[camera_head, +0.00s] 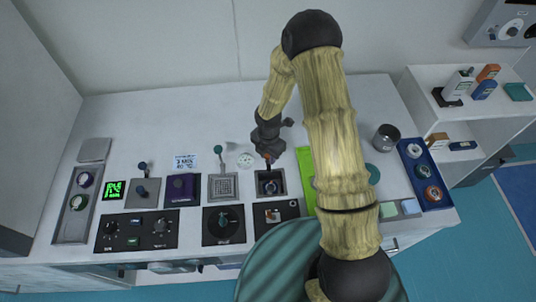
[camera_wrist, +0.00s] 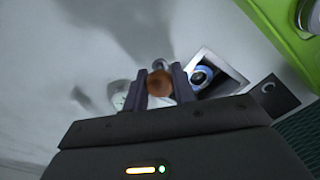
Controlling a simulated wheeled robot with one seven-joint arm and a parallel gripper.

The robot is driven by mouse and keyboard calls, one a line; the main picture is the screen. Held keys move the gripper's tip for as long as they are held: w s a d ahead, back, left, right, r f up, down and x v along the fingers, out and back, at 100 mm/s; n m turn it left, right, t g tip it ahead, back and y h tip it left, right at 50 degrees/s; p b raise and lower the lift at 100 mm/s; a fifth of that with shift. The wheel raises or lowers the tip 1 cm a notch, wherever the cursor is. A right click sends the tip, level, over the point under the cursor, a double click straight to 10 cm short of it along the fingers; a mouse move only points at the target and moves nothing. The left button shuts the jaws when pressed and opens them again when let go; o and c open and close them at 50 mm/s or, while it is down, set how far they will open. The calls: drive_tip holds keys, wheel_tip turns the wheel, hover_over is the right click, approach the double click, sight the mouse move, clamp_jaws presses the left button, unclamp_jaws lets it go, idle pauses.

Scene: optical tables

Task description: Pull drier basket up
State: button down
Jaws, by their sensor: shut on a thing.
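My gripper (camera_head: 267,157) is low over the table at the back middle, shut on a small orange-brown round knob (camera_wrist: 160,83). In the wrist view the knob sits between the two dark fingers. Just in front of it in the head view is a dark square well (camera_head: 270,190) with a pale rim and a blue-ringed round part inside. It also shows in the wrist view (camera_wrist: 232,84), right of the fingers. Whether the knob joins the part in the well is hidden. Left of it is a grey grid plate (camera_head: 222,187) with a green-knobbed lever (camera_head: 217,150).
A purple-black box (camera_head: 181,190), a knobbed dark panel (camera_head: 137,231) and a dial panel (camera_head: 223,225) stand left and in front. A bright green panel (camera_head: 306,180) and a metal cup (camera_head: 386,138) are to the right. The table's back left is clear.

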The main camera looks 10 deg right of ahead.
wheel_tip(320, 180, up, 6)
drive_tip(key=p, duration=0.4)
drive_tip(key=shift+r, duration=0.25)
drive_tip(key=shift+w+a, duration=0.1)
drive_tip(key=shift+w, duration=0.1)
drive_tip(key=c, duration=1.4)
unclamp_jaws()
drive_tip(key=shift+r, duration=0.1)
drive_tip(key=shift+o, duration=1.3)
drive_tip(key=shift+s, duration=0.2)
drive_tip(key=shift+w, duration=0.1)
wheel_tip(320, 180, up, 17)
drive_tip(key=b, duration=0.1)
drive_tip(key=shift+r, duration=0.15)
